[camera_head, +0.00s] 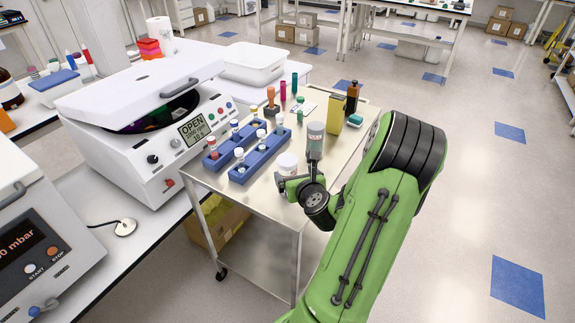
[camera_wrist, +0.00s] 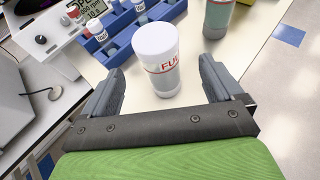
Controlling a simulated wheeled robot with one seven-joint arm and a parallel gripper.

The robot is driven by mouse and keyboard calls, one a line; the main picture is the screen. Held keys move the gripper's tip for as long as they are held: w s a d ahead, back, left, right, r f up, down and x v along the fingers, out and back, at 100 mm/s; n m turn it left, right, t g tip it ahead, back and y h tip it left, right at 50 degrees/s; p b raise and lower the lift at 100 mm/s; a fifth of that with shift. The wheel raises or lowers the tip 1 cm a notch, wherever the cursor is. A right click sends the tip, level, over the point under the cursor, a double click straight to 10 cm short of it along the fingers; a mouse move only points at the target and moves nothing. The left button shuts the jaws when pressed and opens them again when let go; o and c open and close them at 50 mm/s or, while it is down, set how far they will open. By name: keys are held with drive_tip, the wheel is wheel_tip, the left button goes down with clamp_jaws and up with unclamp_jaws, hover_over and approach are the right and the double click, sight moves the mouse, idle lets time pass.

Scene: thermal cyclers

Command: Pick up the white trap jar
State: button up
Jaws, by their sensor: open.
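The white trap jar (camera_wrist: 158,50) has a white lid, a greyish lower body and red lettering that is only partly readable. In the wrist view it stands upright just ahead of and between the fingers of my gripper (camera_wrist: 161,80). The fingers are spread, one to each side, with visible space beside the jar. In the head view the jar (camera_head: 287,162) stands on the metal cart, its lower part partly hidden by my gripper (camera_head: 291,184).
A grey-green bottle (camera_head: 316,138) stands close to the jar's right. Blue racks (camera_head: 243,172) with capped vials lie to its left. A yellow box (camera_head: 335,114) and dark bottle (camera_head: 352,97) stand behind. An open-lid centrifuge (camera_head: 150,150) sits left of the cart (camera_head: 262,205).

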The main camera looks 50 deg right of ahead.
sight(287, 167)
drive_tip(key=x, duration=0.8)
drive_tip(key=shift+w+f, duration=0.2)
drive_tip(key=shift+f, duration=0.25)
drive_tip(key=shift+s+a, duration=0.1)
drive_tip(key=shift+c, duration=0.3)
drive_tip(key=shift+r, duration=0.15)
drive_tip(key=c, duration=1.1)
